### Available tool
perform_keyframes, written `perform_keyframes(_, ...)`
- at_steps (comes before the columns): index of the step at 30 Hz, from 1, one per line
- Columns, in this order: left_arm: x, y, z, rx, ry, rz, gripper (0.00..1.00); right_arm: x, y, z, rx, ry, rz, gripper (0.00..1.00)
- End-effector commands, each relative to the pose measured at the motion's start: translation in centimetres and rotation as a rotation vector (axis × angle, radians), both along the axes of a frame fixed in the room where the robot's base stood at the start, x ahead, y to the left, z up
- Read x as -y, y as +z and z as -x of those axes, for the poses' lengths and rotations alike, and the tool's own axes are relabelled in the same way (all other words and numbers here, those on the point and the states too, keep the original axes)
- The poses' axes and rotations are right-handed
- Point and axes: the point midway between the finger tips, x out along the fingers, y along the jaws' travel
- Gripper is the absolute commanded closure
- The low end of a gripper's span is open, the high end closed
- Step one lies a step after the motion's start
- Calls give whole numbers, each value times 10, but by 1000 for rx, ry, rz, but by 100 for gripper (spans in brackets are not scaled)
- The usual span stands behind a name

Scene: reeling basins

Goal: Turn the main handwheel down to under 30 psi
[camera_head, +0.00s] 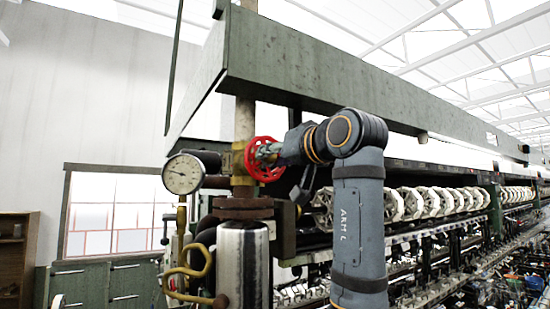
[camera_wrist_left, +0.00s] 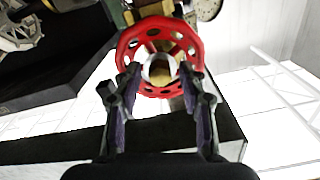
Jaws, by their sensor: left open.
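The main handwheel (camera_head: 264,158) is red and sits on a brass valve body (camera_head: 240,160) on the vertical pipe. It also shows in the left wrist view as a red ring with holes (camera_wrist_left: 126,52). My left gripper (camera_head: 264,152) is at the wheel's face; in the wrist view its two fingers (camera_wrist_left: 162,82) stand apart, one on each side of the hub, with the tips over the lower rim. I cannot tell whether they touch it. A round white gauge (camera_head: 183,174) is left of the valve; its needle is too small to read surely. My right gripper is not in view.
A green beam (camera_head: 330,75) runs overhead, above my left arm. A shiny metal cylinder (camera_head: 243,265) and a curved brass pipe (camera_head: 190,268) stand below the valve. White reels (camera_head: 440,200) line the machine at the right. Green cabinets (camera_head: 105,285) stand at the left.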

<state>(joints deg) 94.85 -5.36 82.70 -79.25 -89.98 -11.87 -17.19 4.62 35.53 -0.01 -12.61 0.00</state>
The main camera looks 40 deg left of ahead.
Motion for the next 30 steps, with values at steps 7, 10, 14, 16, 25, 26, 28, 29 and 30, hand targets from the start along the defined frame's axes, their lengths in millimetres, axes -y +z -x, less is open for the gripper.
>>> perform_keyframes(7, 41, 0, 11, 1, -6, -1, 58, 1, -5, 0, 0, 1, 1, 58)
perform_keyframes(10, 55, 0, 15, 1, -5, 0, 58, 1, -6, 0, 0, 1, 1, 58)
perform_keyframes(14, 65, 0, 18, 1, -3, 0, 58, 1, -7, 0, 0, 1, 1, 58)
perform_keyframes(16, 66, 0, 19, 1, -1, 1, 58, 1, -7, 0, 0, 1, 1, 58)
perform_keyframes(25, 65, 0, 19, 1, -1, 1, 58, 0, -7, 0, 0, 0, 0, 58)
perform_keyframes(26, 65, 0, 19, 1, -1, 1, 58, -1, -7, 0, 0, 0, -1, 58)
perform_keyframes(28, 65, 0, 19, 1, -1, 1, 58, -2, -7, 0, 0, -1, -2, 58)
perform_keyframes(29, 65, 0, 19, 1, -1, 1, 58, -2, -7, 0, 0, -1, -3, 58)
perform_keyframes(30, 65, -2, 17, -2, -4, 1, 58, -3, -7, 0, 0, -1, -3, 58)
